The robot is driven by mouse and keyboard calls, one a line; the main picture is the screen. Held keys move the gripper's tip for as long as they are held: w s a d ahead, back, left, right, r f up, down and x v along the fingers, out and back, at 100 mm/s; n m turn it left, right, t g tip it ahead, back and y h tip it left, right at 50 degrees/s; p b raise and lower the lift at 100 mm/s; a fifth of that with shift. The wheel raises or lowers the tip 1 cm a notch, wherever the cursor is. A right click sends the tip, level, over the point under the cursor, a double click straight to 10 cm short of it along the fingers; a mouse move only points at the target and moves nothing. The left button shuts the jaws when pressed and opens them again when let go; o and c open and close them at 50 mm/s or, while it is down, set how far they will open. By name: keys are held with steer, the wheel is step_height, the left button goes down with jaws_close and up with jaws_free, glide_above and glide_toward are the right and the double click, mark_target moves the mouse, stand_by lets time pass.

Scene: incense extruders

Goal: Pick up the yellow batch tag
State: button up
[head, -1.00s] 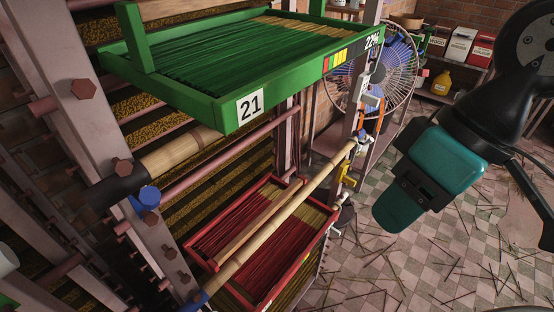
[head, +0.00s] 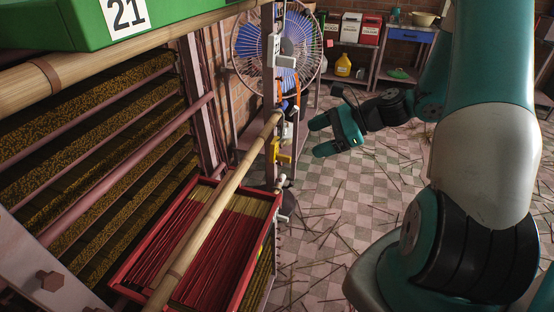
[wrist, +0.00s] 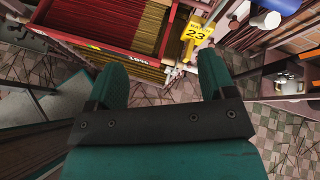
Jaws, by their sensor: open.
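The yellow batch tag (wrist: 197,34) hangs at the upper right of the wrist view, marked "23". It is close to the corner of the red tray (wrist: 95,42). In the head view, a small yellow piece (head: 284,157) on the rack's post appears to be the same tag, seen nearly edge-on. My gripper (head: 319,137) is open and empty, to the right of the post in the head view, its fingers pointing left toward it. In the wrist view my gripper's fingers (wrist: 161,68) are spread apart, and the tag lies beyond the right finger, apart from it.
A green tray (head: 75,35) sits above. A fan (head: 248,72) stands behind the post. The tiled floor (head: 340,220) has scattered sticks.

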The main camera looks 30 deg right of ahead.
steer(key=s+d+f+m+t+h, duration=0.1)
steer(key=d+f+m+t, duration=0.2)
steer(key=d+f+m, duration=0.3)
glide_toward(283, 155)
steer(key=x, duration=0.4)
steer(key=shift+p+x, duration=0.8)
steer(key=shift+x, duration=2.35)
steer(key=shift+d, duration=0.1)
steer(key=c, duration=1)
